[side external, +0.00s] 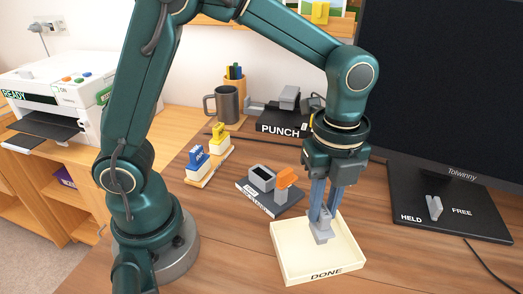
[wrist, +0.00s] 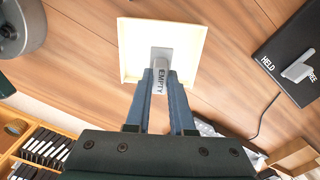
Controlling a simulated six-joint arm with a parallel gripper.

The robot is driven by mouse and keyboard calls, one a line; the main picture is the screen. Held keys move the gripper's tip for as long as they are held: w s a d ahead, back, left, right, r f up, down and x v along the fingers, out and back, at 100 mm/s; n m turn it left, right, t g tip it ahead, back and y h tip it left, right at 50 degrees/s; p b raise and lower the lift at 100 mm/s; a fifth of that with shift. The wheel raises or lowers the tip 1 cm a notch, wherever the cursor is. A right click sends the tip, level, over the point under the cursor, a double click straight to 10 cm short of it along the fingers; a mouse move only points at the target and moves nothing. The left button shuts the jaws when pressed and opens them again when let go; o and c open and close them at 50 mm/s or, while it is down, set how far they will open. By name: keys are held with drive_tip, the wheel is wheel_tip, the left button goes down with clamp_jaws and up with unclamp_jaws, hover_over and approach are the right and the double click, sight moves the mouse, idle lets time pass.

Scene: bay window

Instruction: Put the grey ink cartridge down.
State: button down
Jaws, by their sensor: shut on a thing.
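The grey ink cartridge (side external: 323,235) is between the fingers of my gripper (side external: 319,217), low inside the cream DONE tray (side external: 334,268). In the wrist view the cartridge (wrist: 161,55) bears the word EMPTY, and the fingers of my gripper (wrist: 160,82) close on it from both sides. The tray (wrist: 195,50) spreads behind it in that view. My gripper points down and is shut on the cartridge. I cannot tell whether the cartridge touches the tray floor.
A dark stand with an orange lever (side external: 287,177) is left of the tray. Blue and yellow clips (side external: 196,160) stand farther left. A grey mug (side external: 224,104) and PUNCH box (side external: 283,124) are behind. A monitor base with a HELD/FREE lever (side external: 434,207) is at right.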

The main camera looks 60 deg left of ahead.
sight(320, 223)
drive_tip(key=shift+f, duration=1.9)
drive_tip(key=shift+f, duration=0.15)
drive_tip(key=c, duration=0.8)
unclamp_jaws()
